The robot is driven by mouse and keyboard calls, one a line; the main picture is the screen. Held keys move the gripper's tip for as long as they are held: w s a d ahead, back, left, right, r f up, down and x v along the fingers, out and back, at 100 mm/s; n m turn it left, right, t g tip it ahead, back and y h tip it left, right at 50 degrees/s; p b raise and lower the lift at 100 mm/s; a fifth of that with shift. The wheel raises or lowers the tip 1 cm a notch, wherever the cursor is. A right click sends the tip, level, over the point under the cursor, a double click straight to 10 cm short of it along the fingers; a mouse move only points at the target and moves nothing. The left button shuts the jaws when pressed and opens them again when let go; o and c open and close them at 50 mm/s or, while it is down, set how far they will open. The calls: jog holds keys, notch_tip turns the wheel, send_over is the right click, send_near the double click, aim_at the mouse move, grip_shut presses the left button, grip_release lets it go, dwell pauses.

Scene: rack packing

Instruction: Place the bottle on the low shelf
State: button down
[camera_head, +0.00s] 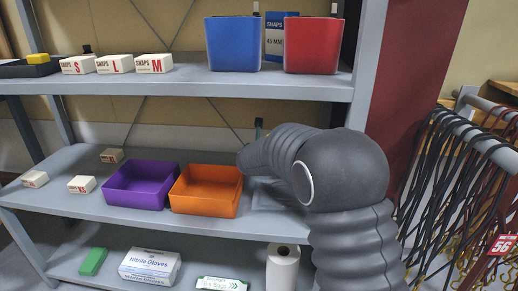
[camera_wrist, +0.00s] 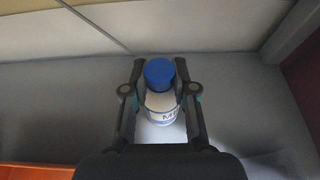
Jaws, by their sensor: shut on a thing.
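A white bottle (camera_wrist: 161,106) with a blue cap (camera_wrist: 159,72) stands upright between the two fingers of my gripper (camera_wrist: 160,76) in the wrist view. My gripper is shut on it, one finger on each side. The bottle is over the grey middle shelf, to the right of the orange bin (camera_head: 206,190); I cannot tell if its base touches the shelf. In the head view my arm hides the bottle and most of my gripper. The middle shelf (camera_head: 75,207) and the lowest shelf (camera_head: 205,270) both show there.
A purple bin (camera_head: 141,186) and small boxes stand on the middle shelf. A green box (camera_head: 93,261), a glove box (camera_head: 150,267) and a white roll (camera_head: 282,268) are on the lowest shelf. Blue and red bins stand above. Hanging cords (camera_head: 450,170) are at the right.

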jog(key=c, duration=0.9)
grip_release()
jog(key=shift+c, duration=0.2)
jog(key=v, duration=1.2)
